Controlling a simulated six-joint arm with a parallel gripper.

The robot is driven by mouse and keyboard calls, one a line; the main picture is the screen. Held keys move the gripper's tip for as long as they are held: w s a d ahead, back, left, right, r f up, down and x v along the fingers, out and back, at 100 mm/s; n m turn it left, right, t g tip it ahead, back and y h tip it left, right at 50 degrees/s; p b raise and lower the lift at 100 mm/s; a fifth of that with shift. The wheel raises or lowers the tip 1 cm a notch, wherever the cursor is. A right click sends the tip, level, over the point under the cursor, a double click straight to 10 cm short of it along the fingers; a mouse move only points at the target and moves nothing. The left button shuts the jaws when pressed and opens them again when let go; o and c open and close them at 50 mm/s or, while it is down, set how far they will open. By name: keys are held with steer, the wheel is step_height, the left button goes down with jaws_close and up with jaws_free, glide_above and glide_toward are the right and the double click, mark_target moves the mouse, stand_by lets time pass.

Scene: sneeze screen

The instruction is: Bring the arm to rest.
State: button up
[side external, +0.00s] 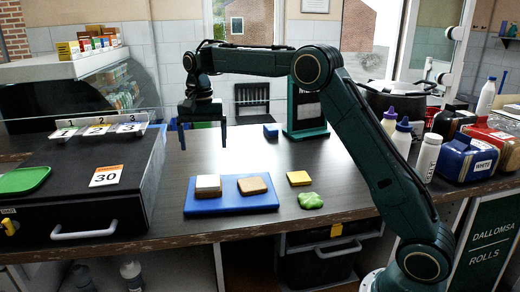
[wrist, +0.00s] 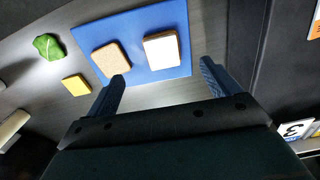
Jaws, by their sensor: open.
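My gripper (side external: 203,136) hangs pointing down above the dark counter, behind the blue board. Its two fingers are apart with nothing between them. In the wrist view my gripper (wrist: 165,90) also shows spread and empty. My arm reaches in from the right, bent at the elbow.
On the counter (side external: 330,160), a blue board (side external: 232,204) holds a white-topped slice (side external: 208,186) and a brown bread slice (side external: 252,185). A yellow square (side external: 299,178) and green lettuce (side external: 311,201) lie right of it. Bottles (side external: 428,157) stand right; a black box (side external: 90,185) stands left.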

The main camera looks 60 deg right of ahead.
steer(key=shift+r, duration=0.55)
steer(key=s+a+r+n+t, duration=0.15)
steer(key=s+r, duration=0.25)
steer(key=s, duration=0.5)
steer(key=s+a+r+n+t, duration=0.1)
steer(key=s+a+r+n, duration=0.2)
steer(key=s, duration=0.6)
steer(key=s+f+n+t, duration=0.1)
steer(key=s+f+n, duration=0.1)
steer(key=s, duration=0.7)
steer(key=s+f+n+t, duration=0.2)
steer(key=s+f+n, duration=0.1)
steer(key=s, duration=0.7)
steer(key=shift+f, duration=0.7)
